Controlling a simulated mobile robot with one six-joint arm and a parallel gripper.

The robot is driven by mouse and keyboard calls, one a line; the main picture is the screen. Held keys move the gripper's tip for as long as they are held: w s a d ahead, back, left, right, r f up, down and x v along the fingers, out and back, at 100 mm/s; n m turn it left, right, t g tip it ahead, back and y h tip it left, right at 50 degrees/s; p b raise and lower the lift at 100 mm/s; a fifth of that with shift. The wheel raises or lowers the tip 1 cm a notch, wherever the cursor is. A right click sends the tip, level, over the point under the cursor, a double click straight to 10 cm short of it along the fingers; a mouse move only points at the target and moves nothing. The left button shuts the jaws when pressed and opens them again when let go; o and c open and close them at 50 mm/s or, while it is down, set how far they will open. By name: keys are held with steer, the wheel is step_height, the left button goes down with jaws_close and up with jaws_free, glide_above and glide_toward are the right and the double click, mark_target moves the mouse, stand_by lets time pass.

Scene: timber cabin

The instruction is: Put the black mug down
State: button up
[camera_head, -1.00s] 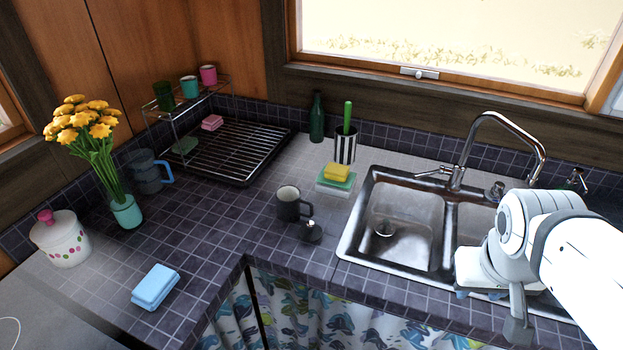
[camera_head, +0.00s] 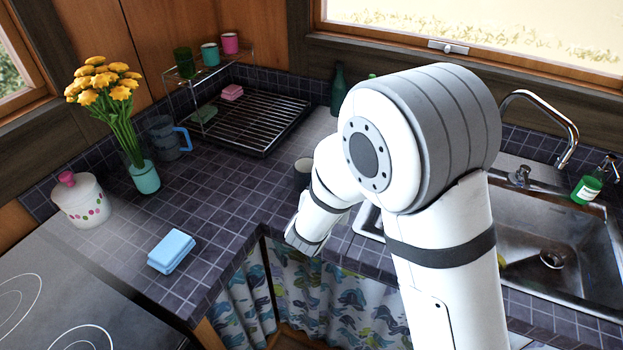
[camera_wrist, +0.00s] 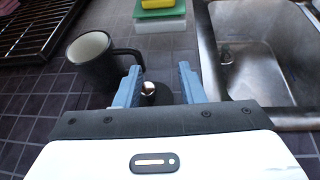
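The black mug (camera_wrist: 95,62) stands upright on the dark tiled counter in the wrist view, its pale inside showing and its handle turned right toward my fingers. In the head view only part of the mug (camera_head: 302,172) shows behind my arm. My gripper (camera_wrist: 158,85) is open, with two blue fingers apart. The left fingertip is close to the mug's handle; I cannot tell whether they touch. A small dark round object with a shiny top (camera_wrist: 151,92) shows between the fingers. In the head view my fingers are hidden.
The sink (camera_wrist: 250,65) is to the right. A dish rack (camera_head: 245,125) is at the back left. A blue sponge (camera_head: 171,250), flower vase (camera_head: 145,178) and lidded white jar (camera_head: 82,203) stand left. Counter between them is clear.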

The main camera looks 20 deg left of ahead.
steer(key=shift+s+a+f+n+y, duration=0.2)
steer(key=shift+a+f+n, duration=0.1)
steer(key=shift+a, duration=0.2)
steer(key=shift+s+a+f+n+y, duration=0.1)
steer(key=shift+a+f+n+y, duration=0.15)
steer(key=shift+a, duration=0.25)
steer(key=shift+w+a+f+n, duration=0.15)
steer(key=shift+a+n, duration=0.1)
steer(key=shift+a, duration=0.05)
steer(key=p+x, duration=0.3)
steer(key=x, duration=0.4)
steer(key=shift+w+a, duration=0.15)
steer(key=shift+w, duration=0.05)
jaws_close()
